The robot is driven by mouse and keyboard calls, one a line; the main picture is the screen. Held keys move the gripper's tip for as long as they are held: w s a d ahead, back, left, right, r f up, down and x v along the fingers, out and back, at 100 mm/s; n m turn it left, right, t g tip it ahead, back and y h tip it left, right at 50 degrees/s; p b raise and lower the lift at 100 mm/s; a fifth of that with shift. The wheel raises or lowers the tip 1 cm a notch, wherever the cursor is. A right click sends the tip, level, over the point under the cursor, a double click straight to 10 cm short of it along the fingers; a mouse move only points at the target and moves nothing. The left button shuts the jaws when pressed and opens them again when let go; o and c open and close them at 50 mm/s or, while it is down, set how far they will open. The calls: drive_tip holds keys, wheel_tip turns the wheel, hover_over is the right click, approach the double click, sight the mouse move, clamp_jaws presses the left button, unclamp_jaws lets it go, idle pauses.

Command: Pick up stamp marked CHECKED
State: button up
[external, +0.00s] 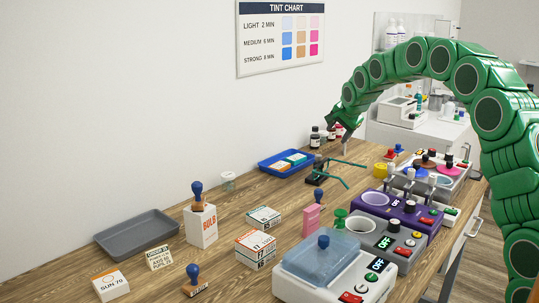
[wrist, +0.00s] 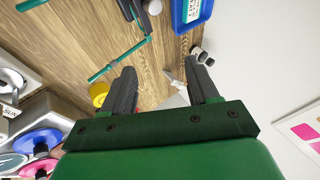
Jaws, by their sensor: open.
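A stamp with a blue knob handle and a wooden base (external: 195,285) stands on the table at the front left; its side bears dark lettering too small to read. A second blue-handled stamp (external: 198,198) stands on top of a white box marked BULB (external: 201,228). I cannot tell which one, if either, reads CHECKED. My gripper (external: 345,143) is far from both, above the back part of the table. In the wrist view my gripper (wrist: 163,85) has its two dark fingers wide apart, nothing held between them. No stamp is recognisable in the wrist view.
A grey tray (external: 137,247), small boxes (external: 255,248) and a pink block-shaped item (external: 312,218) surround the stamps. Machines with buttons (external: 385,235) line the right edge. A blue tray (external: 272,166) and a green-armed stand (external: 318,178) lie near my gripper. Bare wood shows at mid-left.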

drive_tip(key=s+a+f+m+g+y, duration=0.1)
drive_tip(key=s+f+m+g+y, duration=0.4)
drive_tip(key=s, duration=0.4)
drive_tip(key=s+a+r+g+y, duration=0.3)
drive_tip(key=s+r+g+y, duration=0.3)
drive_tip(key=r, duration=0.5)
drive_tip(key=g+h, duration=0.1)
approach(318, 200)
drive_tip(key=a, duration=0.1)
drive_tip(key=s+a, duration=0.1)
drive_tip(key=a, duration=0.1)
drive_tip(key=shift+n, duration=0.4)
drive_tip(key=shift+s+a+f, duration=0.15)
drive_tip(key=shift+a+f, duration=0.05)
drive_tip(key=shift+f, duration=0.25)
drive_tip(key=shift+w+x, duration=0.15)
drive_tip(key=shift+x, duration=1.65)
drive_tip(key=shift+w+x, duration=0.1)
drive_tip(key=shift+x, duration=1.7)
drive_tip(key=shift+a, duration=0.1)
drive_tip(key=shift+c, duration=0.2)
